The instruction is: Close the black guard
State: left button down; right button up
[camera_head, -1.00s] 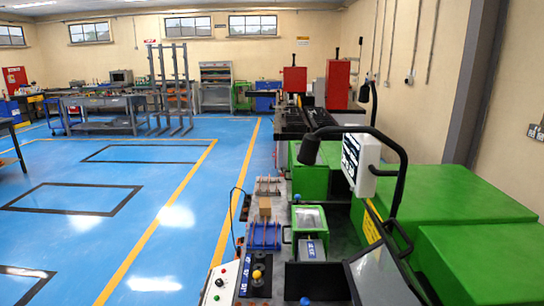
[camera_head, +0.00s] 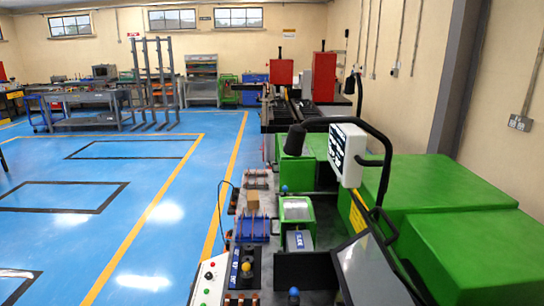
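A tilted panel with a black frame and a greyish, see-through-looking face (camera_head: 372,268) stands at the bottom of the head view, on the machine's right side; it looks like the black guard, raised at a slant. Its lower part is cut off by the picture edge. A dark, box-like opening (camera_head: 305,268) lies just left of it. The green busbar bender (camera_head: 465,255) extends to the right. Neither of my grippers shows in the head view.
A black tubular arm (camera_head: 384,160) carries a white control panel (camera_head: 347,150) above the machine. Blue floor (camera_head: 110,240) at left is clear.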

aim_at(396, 264)
jog(key=i+l, duration=0.1)
jog(key=l, duration=1.3)
